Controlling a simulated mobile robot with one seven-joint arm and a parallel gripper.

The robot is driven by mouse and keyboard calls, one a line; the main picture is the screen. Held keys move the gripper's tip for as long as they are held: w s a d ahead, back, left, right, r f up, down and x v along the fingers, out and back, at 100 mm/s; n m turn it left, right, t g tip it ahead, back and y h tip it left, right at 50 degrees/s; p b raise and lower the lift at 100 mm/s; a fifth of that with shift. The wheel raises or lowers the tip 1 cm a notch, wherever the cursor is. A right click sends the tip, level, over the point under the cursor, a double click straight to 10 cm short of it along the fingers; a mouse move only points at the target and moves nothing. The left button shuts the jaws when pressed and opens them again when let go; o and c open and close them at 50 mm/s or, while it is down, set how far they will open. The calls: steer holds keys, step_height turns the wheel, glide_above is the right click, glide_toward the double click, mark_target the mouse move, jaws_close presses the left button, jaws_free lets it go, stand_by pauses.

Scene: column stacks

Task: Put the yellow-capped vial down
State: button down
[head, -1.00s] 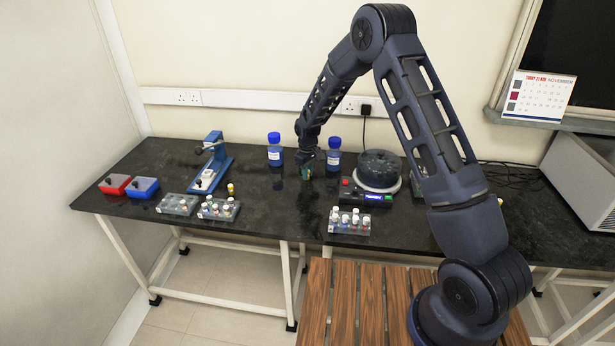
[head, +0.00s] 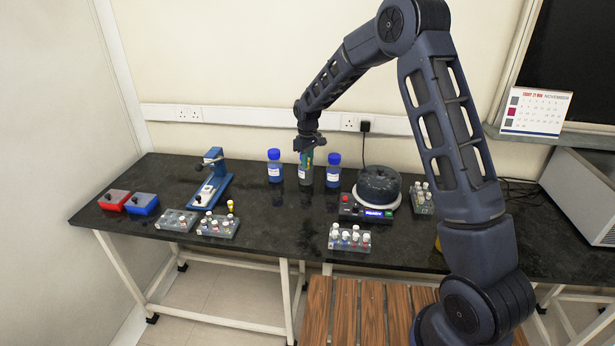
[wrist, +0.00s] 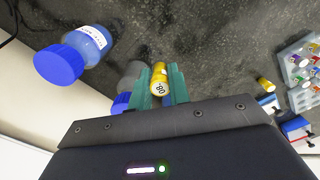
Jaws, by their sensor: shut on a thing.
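My gripper (head: 308,155) is raised above the black bench, in front of the back row of bottles. In the wrist view its teal fingers (wrist: 162,88) are shut on a yellow-capped vial (wrist: 159,82), whose cap has a pale label reading "80". In the head view the held vial is too small and covered to make out clearly. Another yellow-capped vial (head: 231,206) is at the back right of the left vial rack; it also shows in the wrist view (wrist: 266,84), apart from my fingers.
Blue-capped bottles (head: 274,168) (head: 333,172) stand at the back, with a greyish bottle (head: 305,177) behind my gripper. Vial racks (head: 217,227) (head: 349,240), a round dark-lidded device (head: 378,186) and a blue stand (head: 212,185) surround clear bench near the middle (head: 280,220).

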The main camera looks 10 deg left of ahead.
step_height(320, 180, up, 6)
steer(key=shift+r, duration=0.25)
steer(key=w+d+m, duration=0.2)
steer(key=w+d, duration=0.3)
steer(key=d, duration=0.6)
steer(key=w+d+m, duration=0.1)
steer(key=w+d, duration=0.4)
steer(key=d, duration=0.5)
steer(key=w+d+m, duration=0.3)
steer(key=d+m, duration=0.1)
steer(key=d, duration=2.1)
steer(key=m, duration=0.8)
glide_above(543, 232)
step_height(543, 232, down, 20)
steer(key=shift+d+r, duration=0.1)
